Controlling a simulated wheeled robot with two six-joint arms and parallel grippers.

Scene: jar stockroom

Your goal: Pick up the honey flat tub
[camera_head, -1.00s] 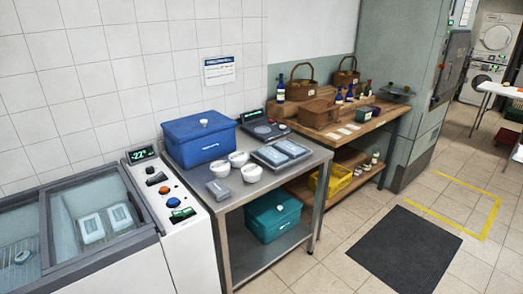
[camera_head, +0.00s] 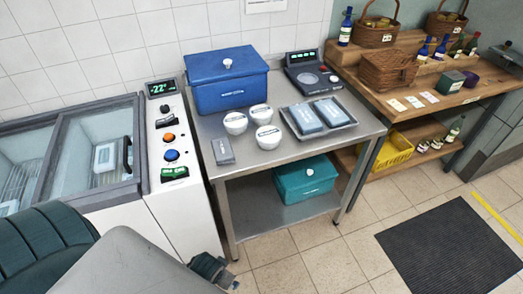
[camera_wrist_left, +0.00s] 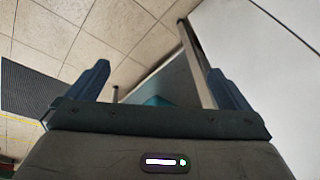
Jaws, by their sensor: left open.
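No label can be read as honey, so I cannot tell which tub is the honey one. Three round white tubs (camera_head: 263,114) stand on the steel table. Two flat blue-grey packs lie on a tray (camera_head: 352,124) to their right. A pale flat tub (camera_head: 105,157) shows through the freezer's glass. My left gripper (camera_head: 214,270) is low in front of the freezer and table, partly shown and apart from all tubs. In the left wrist view my left gripper (camera_wrist_left: 158,82) is open, with nothing between its fingers. My right gripper is not in view.
The steel table (camera_head: 300,155) carries a blue cool box (camera_head: 228,85), a scale (camera_head: 312,75) and a small grey block (camera_head: 222,150). A teal box (camera_head: 305,182) is on its lower shelf. The chest freezer (camera_head: 95,155) is at left. A dark mat (camera_head: 450,245) lies on open floor.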

